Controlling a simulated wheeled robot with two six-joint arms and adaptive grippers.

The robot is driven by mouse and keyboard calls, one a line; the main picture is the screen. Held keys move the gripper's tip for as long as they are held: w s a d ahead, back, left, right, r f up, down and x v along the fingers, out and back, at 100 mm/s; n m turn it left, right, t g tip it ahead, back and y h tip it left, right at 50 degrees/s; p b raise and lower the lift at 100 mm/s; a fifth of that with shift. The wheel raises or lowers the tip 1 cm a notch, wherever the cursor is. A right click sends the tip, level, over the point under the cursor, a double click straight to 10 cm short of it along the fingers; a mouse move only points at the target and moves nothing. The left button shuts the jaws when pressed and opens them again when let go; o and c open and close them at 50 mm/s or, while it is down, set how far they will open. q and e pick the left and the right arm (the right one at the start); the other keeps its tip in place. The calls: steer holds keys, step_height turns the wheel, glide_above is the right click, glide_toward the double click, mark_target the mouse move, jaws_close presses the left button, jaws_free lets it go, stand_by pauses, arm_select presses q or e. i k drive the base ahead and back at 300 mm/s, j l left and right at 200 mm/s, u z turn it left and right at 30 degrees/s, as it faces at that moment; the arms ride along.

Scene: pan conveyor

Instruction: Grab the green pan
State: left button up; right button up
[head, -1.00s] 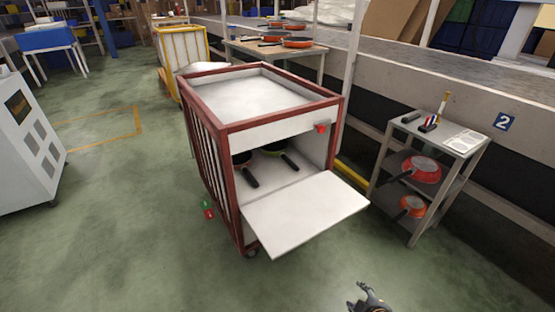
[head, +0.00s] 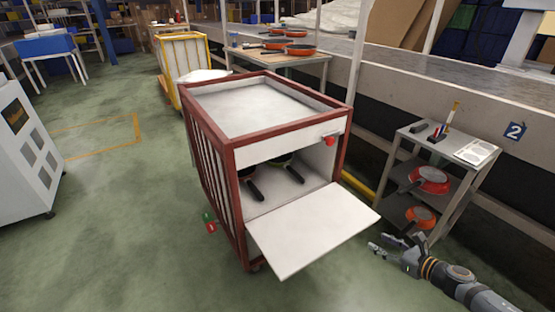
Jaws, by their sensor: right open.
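Two dark pans lie inside the red-framed cart (head: 240,205), behind its lowered white front flap (head: 312,230). The right-hand pan (head: 285,160) has a thin greenish rim and a black handle pointing toward the opening. The other pan (head: 254,188) shows mostly its black handle. The cart's upper panel hides much of both pans. My right gripper (head: 382,243) is open and empty, in front of the flap's right corner and apart from the pans. My left gripper is out of view.
A grey shelf stand (head: 412,165) with a red pan (head: 430,180) and an orange pan (head: 420,216) stands right of the cart. A table (head: 310,62) with orange pans stands behind. The floor at front left is clear.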

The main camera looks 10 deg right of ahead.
mark_target(283, 161)
steer(key=i+j, duration=0.25)
steer(key=i, duration=0.15)
steer(key=i+j, duration=0.25)
steer(key=i, duration=0.15)
steer(key=i+j, duration=0.25)
steer(key=i, duration=0.15)
